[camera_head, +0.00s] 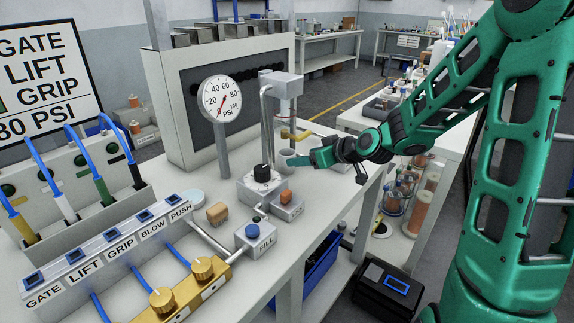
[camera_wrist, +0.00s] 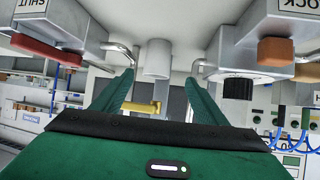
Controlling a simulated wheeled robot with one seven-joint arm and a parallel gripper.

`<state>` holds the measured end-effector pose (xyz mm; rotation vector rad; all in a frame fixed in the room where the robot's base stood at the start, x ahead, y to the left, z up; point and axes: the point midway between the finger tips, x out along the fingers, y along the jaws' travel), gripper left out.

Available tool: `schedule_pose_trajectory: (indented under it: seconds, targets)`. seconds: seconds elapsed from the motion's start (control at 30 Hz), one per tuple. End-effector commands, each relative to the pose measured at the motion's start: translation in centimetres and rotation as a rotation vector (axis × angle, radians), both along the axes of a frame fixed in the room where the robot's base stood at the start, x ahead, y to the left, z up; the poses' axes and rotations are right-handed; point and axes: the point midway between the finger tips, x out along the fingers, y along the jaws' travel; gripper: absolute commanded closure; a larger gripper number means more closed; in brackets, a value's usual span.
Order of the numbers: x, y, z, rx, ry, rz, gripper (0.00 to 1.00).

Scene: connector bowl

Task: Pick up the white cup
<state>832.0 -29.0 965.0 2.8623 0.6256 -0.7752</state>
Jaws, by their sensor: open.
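The white cup (camera_head: 286,159) stands on the bench beneath the metal spout fixture, just left of my gripper's fingertips in the head view. In the wrist view, which looks upside down, a plain white cylinder that appears to be the cup (camera_wrist: 157,60) lies ahead, between the lines of the two green fingers. My gripper (camera_head: 303,160) is open and empty, reaching in low from the right. Its fingers also show spread apart in the wrist view (camera_wrist: 160,78). The fingers do not visibly touch the cup. The exact gap to it is hard to tell.
A metal spout column (camera_head: 283,85) rises behind the cup, with a yellow lever (camera_head: 296,134) close above my fingers. A block with a black knob (camera_head: 262,174) and an orange-buttoned block (camera_head: 286,197) stand in front. A gauge (camera_head: 221,99) stands left. Bare bench lies at the right front.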

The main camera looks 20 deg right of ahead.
Motion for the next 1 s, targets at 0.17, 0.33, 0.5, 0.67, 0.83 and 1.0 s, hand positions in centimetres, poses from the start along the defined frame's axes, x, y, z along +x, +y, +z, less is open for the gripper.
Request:
schedule_pose_trajectory:
  seconds: [0.17, 0.33, 0.5, 0.67, 0.83, 1.0]
  targets:
    - [1.6, 0.8, -0.2, 0.016, -0.027, 0.005, 0.33]
    - [3.5, 1.7, -1.5, 0.015, -0.025, 0.005, 0.33]
    - [4.8, 2.2, -2.2, 0.013, -0.026, 0.003, 0.33]
    - [5.5, 2.4, -2.6, 0.012, -0.025, 0.002, 0.33]
    - [7.2, 2.7, -3.7, 0.013, -0.025, 0.003, 0.33]
    - [8.7, 3.4, -4.7, 0.013, -0.025, 0.004, 0.33]
